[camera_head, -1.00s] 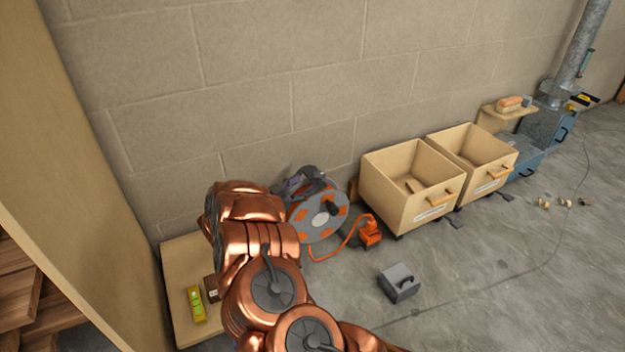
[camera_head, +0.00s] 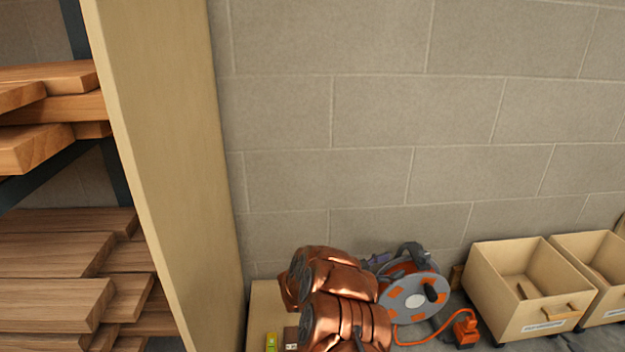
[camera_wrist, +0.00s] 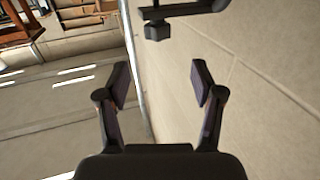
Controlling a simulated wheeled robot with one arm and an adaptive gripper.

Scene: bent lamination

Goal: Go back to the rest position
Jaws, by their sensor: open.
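My gripper (camera_wrist: 160,85) is open and empty in the wrist view, its two dark fingers spread apart. A block wall lies beyond the fingers on the right of that view. In the head view my copper arm is folded low in the middle, and the gripper itself cannot be made out clearly there. The arm hides part of a low wooden board (camera_head: 262,300) by the wall.
A cable reel (camera_head: 412,290) with an orange lead stands right of my arm. Wooden bins (camera_head: 535,330) stand along the wall at right. A tall panel (camera_head: 165,150) and stacked planks (camera_head: 50,270) are at left.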

